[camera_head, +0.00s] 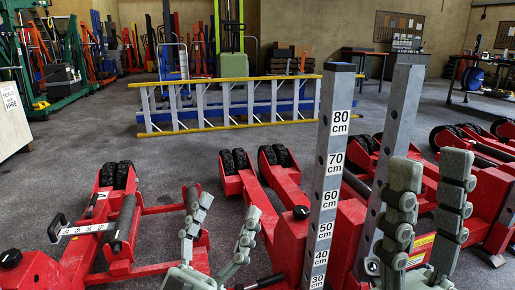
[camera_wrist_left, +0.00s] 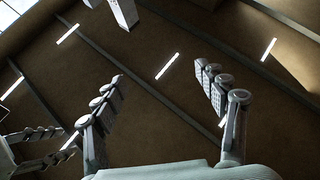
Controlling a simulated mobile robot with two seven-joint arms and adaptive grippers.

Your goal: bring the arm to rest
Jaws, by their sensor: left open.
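My left gripper (camera_head: 222,225) is raised in the lower middle of the head view. Its jointed grey-green fingers point up and stand apart, with nothing between them. In the left wrist view the same gripper (camera_wrist_left: 165,90) is open and empty against the ceiling. My right gripper (camera_head: 428,185) is at the lower right of the head view, fingers up and apart, and looks empty. A red trolley jack (camera_head: 285,190) with grey upright posts lies behind and between the grippers. One post (camera_head: 328,170) carries height labels in centimetres.
Another red jack (camera_head: 125,230) lies at the left, and more red jacks (camera_head: 490,200) stand at the right. A yellow-and-grey ladder (camera_head: 230,105) lies on its side farther back. Bare grey floor is open between ladder and jacks. A workbench (camera_head: 480,90) stands at the back right.

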